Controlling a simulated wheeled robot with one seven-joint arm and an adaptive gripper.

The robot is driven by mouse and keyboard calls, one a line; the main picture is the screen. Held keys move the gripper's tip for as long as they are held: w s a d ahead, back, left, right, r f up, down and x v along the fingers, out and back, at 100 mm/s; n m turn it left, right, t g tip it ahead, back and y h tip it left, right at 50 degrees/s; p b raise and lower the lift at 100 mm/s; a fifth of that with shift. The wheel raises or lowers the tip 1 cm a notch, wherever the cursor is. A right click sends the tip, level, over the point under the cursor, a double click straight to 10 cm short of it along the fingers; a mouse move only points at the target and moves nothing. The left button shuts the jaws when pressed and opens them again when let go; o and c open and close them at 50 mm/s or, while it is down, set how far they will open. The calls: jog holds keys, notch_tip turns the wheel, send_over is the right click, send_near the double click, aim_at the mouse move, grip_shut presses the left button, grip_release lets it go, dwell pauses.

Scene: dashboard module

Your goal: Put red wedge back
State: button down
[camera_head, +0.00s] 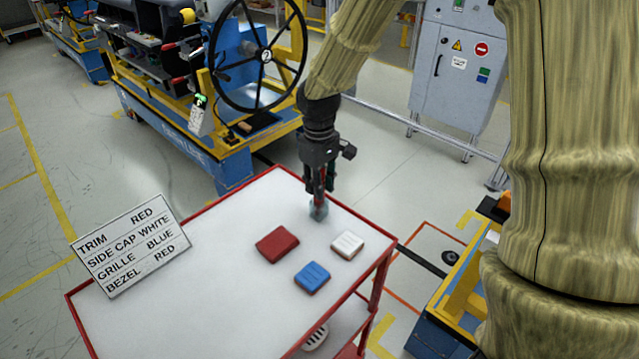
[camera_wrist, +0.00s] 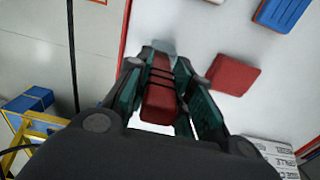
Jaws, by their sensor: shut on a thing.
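My gripper (camera_head: 318,205) points down over the far end of the white-topped table (camera_head: 215,240). Its fingers are shut on a red, ridged piece, taken as the red wedge (camera_wrist: 160,95), which shows between the dark green fingers in the wrist view. In the head view only a sliver of red shows between the fingers. A grey-blue patch is at the fingertips; I cannot tell whether the held piece touches the table. A second red piece, a flat block (camera_head: 277,244), lies on the table left of and nearer than the gripper; it also shows in the wrist view (camera_wrist: 232,75).
A white ridged block (camera_head: 347,244) and a blue ridged block (camera_head: 312,277) lie near the right edge. A sign (camera_head: 130,245) listing parts and colours stands at the left. The table has a red rim. A steering wheel assembly (camera_head: 260,55) stands behind on a blue-yellow stand.

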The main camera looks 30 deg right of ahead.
jog(key=shift+f, duration=0.25)
jog(key=shift+f, duration=0.1)
jog(key=c, duration=1.3)
grip_release()
jog(key=shift+o, duration=0.2)
notch_tip(320, 180, up, 12)
jog(key=shift+a+r+b, duration=0.1)
jog(key=shift+b, duration=0.5)
